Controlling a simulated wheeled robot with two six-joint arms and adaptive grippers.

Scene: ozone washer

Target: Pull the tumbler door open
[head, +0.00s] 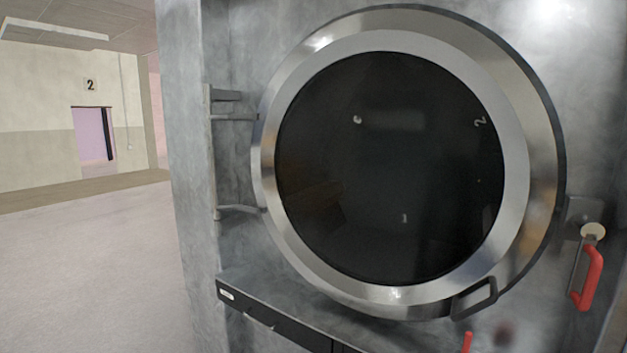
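The tumbler door (512,150) is a large round metal ring with a dark glass window (390,200) on the front of a grey metal machine. It looks shut against the machine front. Its hinge (213,150) is at the left side. A dark loop handle (475,299) sits at the lower right of the ring. A red-gripped lever (590,275) hangs on a bracket right of the door. Neither of my grippers is in view.
A dark drawer-like panel (270,320) juts out below the door. A small red piece (467,342) shows at the bottom edge. Open floor (95,260) lies to the left, with a wall and a doorway (92,135) far behind.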

